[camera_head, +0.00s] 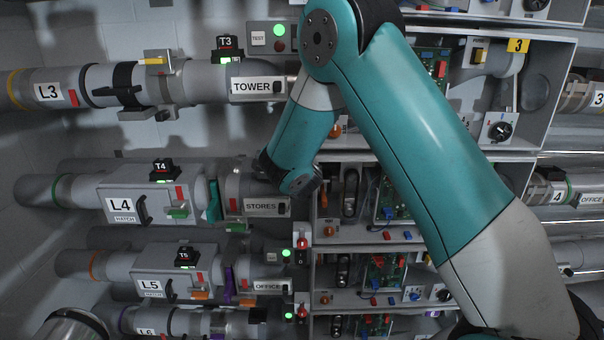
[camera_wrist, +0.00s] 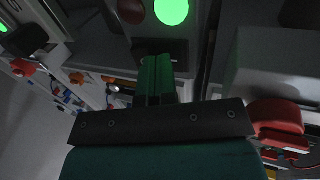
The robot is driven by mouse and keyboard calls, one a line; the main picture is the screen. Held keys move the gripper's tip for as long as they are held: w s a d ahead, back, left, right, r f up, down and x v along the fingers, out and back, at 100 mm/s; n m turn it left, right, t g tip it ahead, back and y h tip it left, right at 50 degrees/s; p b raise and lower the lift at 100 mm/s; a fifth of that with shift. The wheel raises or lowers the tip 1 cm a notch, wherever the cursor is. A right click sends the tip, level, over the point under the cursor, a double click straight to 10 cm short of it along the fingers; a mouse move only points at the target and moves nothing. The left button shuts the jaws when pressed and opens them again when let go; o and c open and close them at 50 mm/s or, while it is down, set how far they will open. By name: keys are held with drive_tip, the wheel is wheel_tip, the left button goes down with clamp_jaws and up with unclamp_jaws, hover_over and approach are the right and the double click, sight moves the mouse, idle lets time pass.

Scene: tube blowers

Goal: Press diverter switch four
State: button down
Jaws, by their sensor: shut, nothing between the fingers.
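The fourth tube line, with its L4 label (camera_head: 119,206), T4 display (camera_head: 165,169) and STORES plate (camera_head: 262,207), runs across the left of the head view. The panel to the right of that plate is largely covered by my arm, and I cannot pick out diverter switch four there. In the wrist view my gripper (camera_wrist: 155,60) is shut and empty, its fingers lit green. Just beyond the fingertips are a bright green lamp (camera_wrist: 171,10) and a dim red round part (camera_wrist: 131,10). I cannot tell whether the fingers touch the panel.
Line three with the TOWER plate (camera_head: 257,87) runs above, and line five with the L5 label (camera_head: 149,284) below. Open grey cabinets with circuit boards (camera_head: 383,271) stand right of the lines. A large red knob (camera_wrist: 276,116) is close to my gripper's right in the wrist view.

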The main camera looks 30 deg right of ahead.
drive_tip(key=shift+s, duration=0.1)
drive_tip(key=b+v, duration=0.6)
drive_tip(key=v, duration=0.7)
drive_tip(key=shift+s+a+r+b, duration=0.2)
drive_tip(key=shift+r+b, duration=0.1)
drive_tip(key=shift+r, duration=0.25)
